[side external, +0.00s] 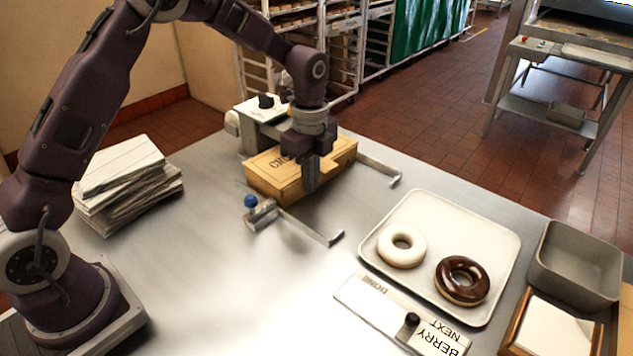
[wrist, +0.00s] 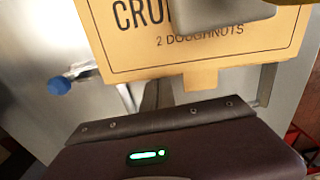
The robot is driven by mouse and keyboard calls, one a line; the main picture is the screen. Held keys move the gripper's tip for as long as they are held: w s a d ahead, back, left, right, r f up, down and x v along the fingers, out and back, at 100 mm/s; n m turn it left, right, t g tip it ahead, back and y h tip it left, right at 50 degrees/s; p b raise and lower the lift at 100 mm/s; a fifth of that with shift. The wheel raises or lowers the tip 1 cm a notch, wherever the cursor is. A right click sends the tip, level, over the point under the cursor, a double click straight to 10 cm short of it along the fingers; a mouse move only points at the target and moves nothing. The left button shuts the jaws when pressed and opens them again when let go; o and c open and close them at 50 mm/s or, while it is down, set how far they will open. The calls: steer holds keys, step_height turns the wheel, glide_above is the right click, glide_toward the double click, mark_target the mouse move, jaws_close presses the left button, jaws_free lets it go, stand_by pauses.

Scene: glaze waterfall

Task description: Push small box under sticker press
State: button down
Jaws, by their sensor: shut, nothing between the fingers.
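The small box (side external: 278,172) is tan card with dark printing and lies flat between two metal guide rails, at the sticker press (side external: 262,118). In the wrist view the box (wrist: 130,62) reads "2 DOUGHNUTS", and a grey block covers part of its lettering. The press is a pale unit with a black knob behind the box; my arm hides part of it. My gripper (side external: 310,186) is shut and empty, pointing down at the near side of the box. I cannot tell whether it touches the box. The fingertips are not clear in the wrist view.
The left rail (side external: 312,230) has a blue ball knob (side external: 250,201); the right rail (side external: 380,170) ends in a hook. A tray (side external: 508,240) with two doughnuts, a grey bin (side external: 578,262) and a sign board (side external: 375,300) stand right. Stacked flat card (side external: 125,180) lies left.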

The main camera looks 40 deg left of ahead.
step_height(320, 180, up, 10)
steer(key=s+r+n+t, duration=0.2)
steer(key=s+r+n, duration=0.4)
steer(key=s+r, duration=0.3)
steer(key=s+a+f+n+t, duration=0.1)
steer(key=s+n+t, duration=0.2)
steer(key=s+n, duration=0.9)
steer(key=s, duration=0.9)
steer(key=shift+t, duration=0.3)
